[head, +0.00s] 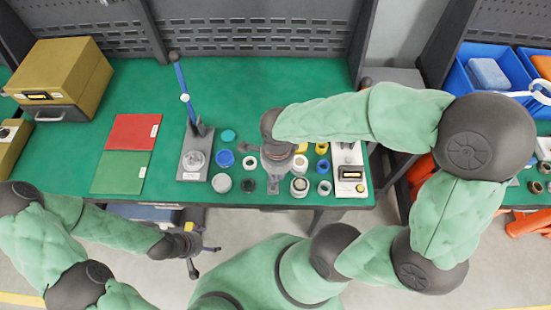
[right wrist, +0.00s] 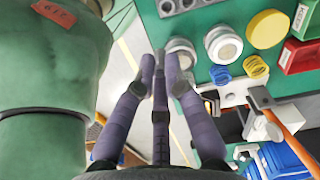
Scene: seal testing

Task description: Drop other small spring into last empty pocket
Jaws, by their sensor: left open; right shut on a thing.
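My right gripper (head: 275,178) is over the front of the green table, among the parts. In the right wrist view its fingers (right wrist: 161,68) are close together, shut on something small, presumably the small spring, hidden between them. A blue spring (right wrist: 219,74) and a wider yellow spring (right wrist: 255,67) stand on the table; the blue one also shows in the head view (head: 322,166). A grey block (right wrist: 205,2) with round pockets is cut off at the top of the wrist view; I cannot tell which pockets are empty. My left gripper (head: 198,242) is open and empty in front of the table.
White-topped cylinders (right wrist: 223,43) and a yellow disc (right wrist: 269,28) stand close by. A white device (head: 350,170) is to the right. A lever press (head: 195,155) with a blue handle stands left. Red and green mats (head: 120,172) lie further left. The table's back is clear.

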